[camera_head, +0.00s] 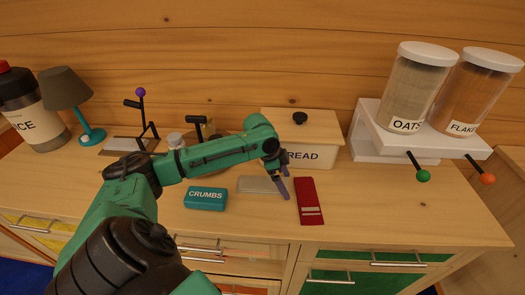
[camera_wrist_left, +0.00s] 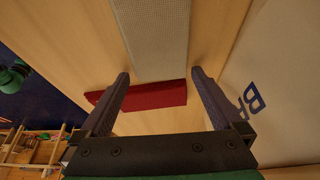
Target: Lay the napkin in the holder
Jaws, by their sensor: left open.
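A red folded napkin (camera_head: 308,202) with pale stripes at its near end lies flat on the counter. My left gripper (camera_head: 284,182) is open, just left of the napkin and above the counter. In the left wrist view the red napkin (camera_wrist_left: 155,95) shows between and beyond the open fingers (camera_wrist_left: 160,76), with nothing gripped. A stand with a flat grey base (camera_head: 122,145), a black post and a purple knob is at the back left; it looks like the holder, though I cannot be sure. My right gripper is not in view.
A flat grey textured piece (camera_head: 259,184) lies left of the napkin. A teal CRUMBS box (camera_head: 205,199) is farther left. The bread box (camera_head: 331,152) stands close behind. A white dispenser rack (camera_head: 370,140) with jars is right. Counter right of the napkin is clear.

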